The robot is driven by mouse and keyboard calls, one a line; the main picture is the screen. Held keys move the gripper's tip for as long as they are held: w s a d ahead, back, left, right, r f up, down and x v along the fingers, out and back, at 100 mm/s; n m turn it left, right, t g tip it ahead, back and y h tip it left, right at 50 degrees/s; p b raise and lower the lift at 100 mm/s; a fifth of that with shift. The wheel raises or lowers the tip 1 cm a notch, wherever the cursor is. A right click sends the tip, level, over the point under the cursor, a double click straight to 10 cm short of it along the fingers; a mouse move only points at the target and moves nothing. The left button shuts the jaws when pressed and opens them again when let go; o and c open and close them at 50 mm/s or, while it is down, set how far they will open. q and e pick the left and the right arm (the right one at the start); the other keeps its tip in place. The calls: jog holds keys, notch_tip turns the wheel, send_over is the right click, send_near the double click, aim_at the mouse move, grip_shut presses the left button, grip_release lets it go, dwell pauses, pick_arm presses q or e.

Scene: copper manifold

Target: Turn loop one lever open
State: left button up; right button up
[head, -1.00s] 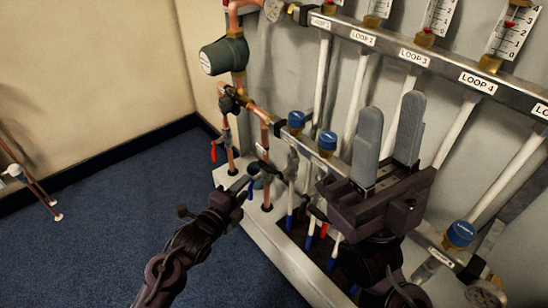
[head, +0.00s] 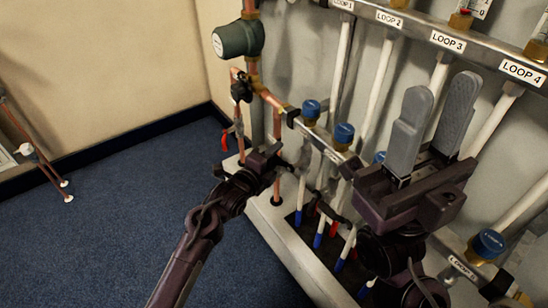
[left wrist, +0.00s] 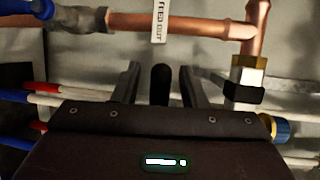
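My left gripper (head: 276,158) is beside the copper pipes at the manifold's left end. In the left wrist view its fingers (left wrist: 160,88) are apart, with a dark rounded upright piece (left wrist: 161,82) between them; I cannot tell whether that is the loop one lever. A black-ended flat lever (left wrist: 235,88) lies right of the fingers, by a brass fitting. My right gripper (head: 434,122) is open and empty in front of the manifold.
Copper pipe (left wrist: 180,25) with a hanging tag (left wrist: 159,22) crosses above the left fingers. A green pump (head: 238,39) and a red lever (head: 225,141) are at the manifold's left. White pipes with blue and red ends crowd below. Blue carpet (head: 130,220) at left is free.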

pick_arm(q)
jog(key=shift+c, duration=0.3)
grip_shut()
